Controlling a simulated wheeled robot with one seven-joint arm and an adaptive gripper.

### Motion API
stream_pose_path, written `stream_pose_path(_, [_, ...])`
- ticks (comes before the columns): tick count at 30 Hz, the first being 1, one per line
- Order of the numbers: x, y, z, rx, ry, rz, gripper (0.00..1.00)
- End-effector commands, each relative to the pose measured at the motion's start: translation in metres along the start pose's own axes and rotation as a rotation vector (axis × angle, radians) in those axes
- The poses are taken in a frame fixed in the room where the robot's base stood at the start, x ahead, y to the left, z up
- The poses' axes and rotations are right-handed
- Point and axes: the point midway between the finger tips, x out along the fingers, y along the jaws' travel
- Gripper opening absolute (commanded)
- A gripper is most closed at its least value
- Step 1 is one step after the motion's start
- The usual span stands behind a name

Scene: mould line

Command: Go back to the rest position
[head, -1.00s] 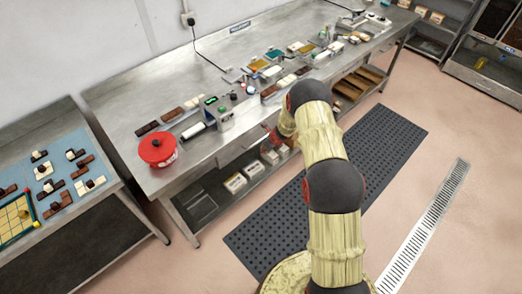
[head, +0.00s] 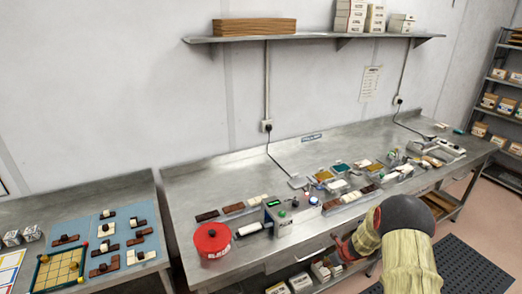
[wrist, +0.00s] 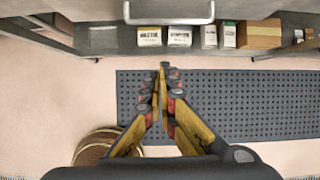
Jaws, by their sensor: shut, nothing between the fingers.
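My gripper (wrist: 163,80) shows in the wrist view with its yellow and dark fingers together at the tips and nothing between them. It points towards the bench's lower shelf, above the floor. In the head view my arm reaches up from the lower right, in front of the long steel bench (head: 290,155). The gripper itself is mostly hidden there behind the arm; a reddish part shows at the bench's front edge.
A drawer handle (wrist: 168,20) juts out near the gripper. Small boxes (wrist: 179,37) line the lower shelf. A dark perforated mat (wrist: 230,105) covers the floor. A second table (head: 60,215) stands left.

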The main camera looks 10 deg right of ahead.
Motion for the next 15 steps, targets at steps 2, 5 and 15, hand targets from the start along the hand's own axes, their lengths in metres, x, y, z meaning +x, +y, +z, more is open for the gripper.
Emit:
stream_pose_path(2, [0.000, 0.003, 0.001, -0.055, -0.003, 0.010, 0.00])
stream_pose_path(5, [0.000, 0.014, -0.003, -0.195, -0.001, 0.049, 0.00])
stream_pose_path(15, [-0.049, 0.098, -0.050, -0.867, 0.019, 0.298, 0.00])
